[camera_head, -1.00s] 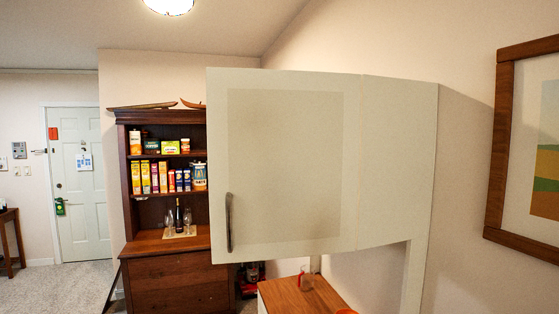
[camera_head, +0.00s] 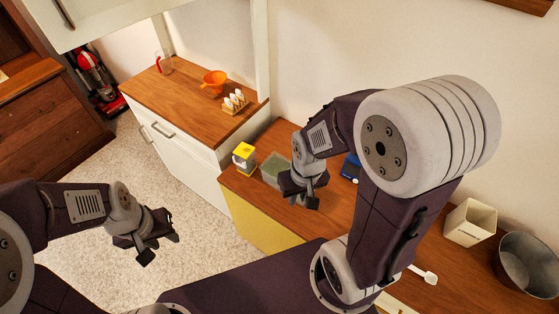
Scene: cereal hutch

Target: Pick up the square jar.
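Several squarish containers stand on the low wooden counter, and I cannot tell for sure which is the square jar. A small jar (camera_head: 243,157) with a yellow top stands at the counter's far left corner. A grey-green, see-through square container (camera_head: 274,167) is beside it, partly behind my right gripper. A cream square canister (camera_head: 470,222) stands at the right. My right gripper (camera_head: 303,197) is over the counter, just right of the see-through container, with its fingers apart and nothing between them. My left gripper (camera_head: 158,249) is over the floor at the left, open and empty.
A higher counter (camera_head: 180,92) holds an orange bowl (camera_head: 214,81), a rack (camera_head: 235,101) with white pieces and a red-handled glass (camera_head: 163,65). A metal bowl (camera_head: 528,265) and a white spoon (camera_head: 424,274) are at the right. The carpet at left is clear.

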